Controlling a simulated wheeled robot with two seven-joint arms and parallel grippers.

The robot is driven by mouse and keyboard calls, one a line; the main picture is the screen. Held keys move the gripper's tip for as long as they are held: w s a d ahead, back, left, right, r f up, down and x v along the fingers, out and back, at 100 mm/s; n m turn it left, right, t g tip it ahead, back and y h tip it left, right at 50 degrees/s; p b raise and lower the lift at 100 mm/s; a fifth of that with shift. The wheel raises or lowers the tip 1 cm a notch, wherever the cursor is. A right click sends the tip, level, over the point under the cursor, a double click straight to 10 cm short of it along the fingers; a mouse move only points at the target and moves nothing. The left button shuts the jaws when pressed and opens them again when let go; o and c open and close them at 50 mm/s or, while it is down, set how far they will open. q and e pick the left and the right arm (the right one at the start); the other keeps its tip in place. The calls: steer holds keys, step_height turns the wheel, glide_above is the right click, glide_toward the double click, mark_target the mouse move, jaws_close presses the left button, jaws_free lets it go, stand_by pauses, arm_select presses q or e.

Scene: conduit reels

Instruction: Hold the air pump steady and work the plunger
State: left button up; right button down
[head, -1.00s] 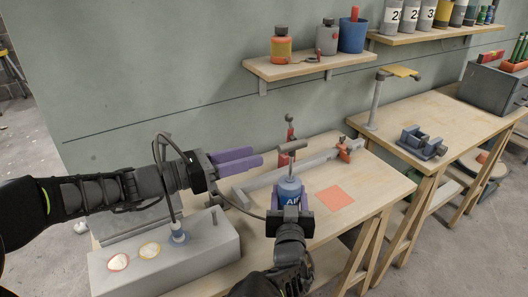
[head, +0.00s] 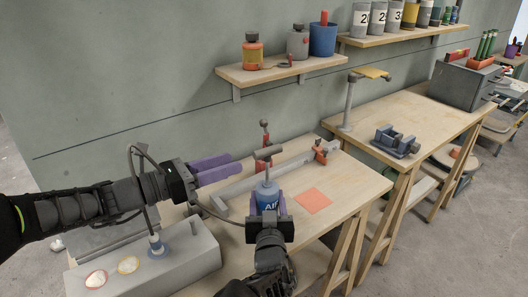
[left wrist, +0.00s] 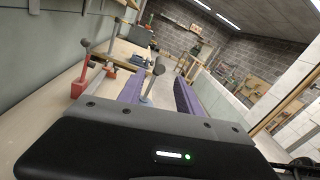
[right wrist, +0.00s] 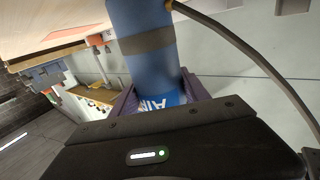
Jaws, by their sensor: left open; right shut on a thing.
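The air pump (head: 267,197) is a blue cylinder marked "AIR" with a T-shaped grey plunger handle (head: 267,152) on a rod at its top. My right gripper (head: 268,208) is shut around the pump's body, which also fills the middle of the right wrist view (right wrist: 150,60). My left gripper (head: 228,168) is open, its purple fingers pointing right toward the handle, a little to the left of it and apart from it. In the left wrist view the handle (left wrist: 158,68) shows between and beyond the open fingers (left wrist: 158,95).
A grey box (head: 150,262) with round pads and a hose fitting stands front left; a hose runs from it. A grey rail (head: 270,175) with red clamps lies behind the pump. An orange square (head: 314,201) marks the bench at right. A shelf (head: 280,70) holds containers above.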

mark_target(266, 152)
arm_select(q)
steer(key=x, duration=1)
steer(key=shift+w+d, duration=0.1)
steer(key=shift+d, duration=0.1)
steer(key=shift+c, duration=0.4)
jaws_close()
stand_by(0.6)
